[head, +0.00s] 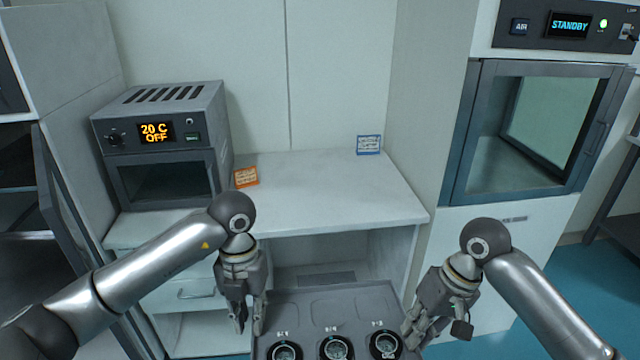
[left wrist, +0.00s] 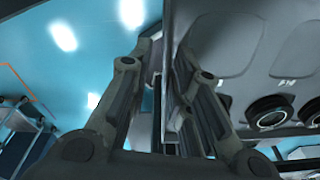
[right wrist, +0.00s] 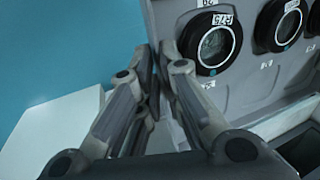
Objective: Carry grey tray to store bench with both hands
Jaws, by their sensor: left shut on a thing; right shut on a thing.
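The grey tray (head: 325,304) is at the bottom middle of the head view, in front of a white bench. It has shallow recesses, and three round dark-rimmed items (head: 333,347) sit in its near row. My left gripper (head: 247,328) is shut on the tray's left wall, and the wall runs between its fingers in the left wrist view (left wrist: 165,95). My right gripper (head: 412,335) is shut on the tray's right side; the right wrist view shows its fingers (right wrist: 155,75) at the tray edge. The tray's near edge is cut off in the head view.
The white bench (head: 330,195) has a clear top apart from an orange label card (head: 246,177) and a blue one (head: 368,145). A small oven (head: 165,145) reading 20 C OFF stands at its left. A glass-doored cabinet (head: 530,130) showing STANDBY stands right. A dark door (head: 75,240) stands open at left.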

